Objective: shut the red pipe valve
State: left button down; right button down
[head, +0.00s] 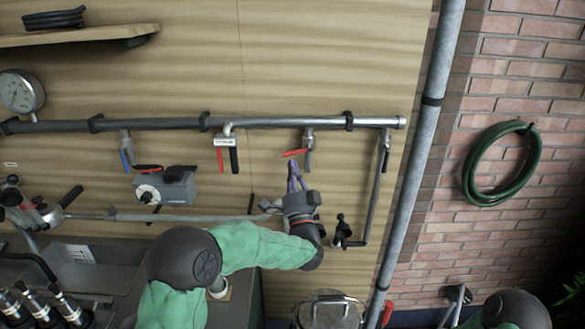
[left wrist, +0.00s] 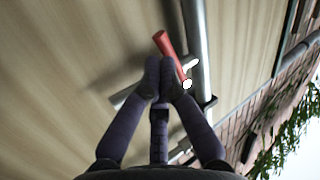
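The red valve handle (head: 294,153) sits below the horizontal grey pipe, on a short stub near the pipe's right end. In the head view the handle lies nearly level, across the downward stub. In the left wrist view the red handle (left wrist: 168,48) slants past my fingertips, close to the metal pipe. My left gripper (head: 294,178) is just below the handle, with its fingertips together. In the left wrist view the left gripper (left wrist: 161,70) partly covers the handle's lower part; whether it touches is unclear. My right gripper is not in view.
Another red handle (head: 219,160) hangs straight down to the left, and a blue handle (head: 125,160) is farther left. A grey box with a dial (head: 165,188) is below. A thick slanting pipe (head: 421,150) and a green hose (head: 503,165) are at the right.

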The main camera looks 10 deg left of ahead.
pick_arm(q)
jog(key=shift+w+a+r, duration=0.15)
jog(key=shift+w+r, duration=0.15)
jog(key=shift+w, duration=0.15)
jog(key=shift+s+a+r+m+t+h+b, duration=0.15)
jog(key=shift+r+m+t+h+b, duration=0.1)
jog(key=shift+m+h, duration=0.65)
jog(key=shift+w+a+r+m+t+h+b, duration=0.2)
jog(key=shift+m+h, duration=0.35)
jog(key=shift+m, duration=0.6)
jog(key=shift+s+a+r+m+t+h+b, duration=0.15)
jog(key=shift+r+m+t+h, duration=0.15)
jog(key=shift+m+h, duration=0.6)
jog(key=shift+f, duration=0.1)
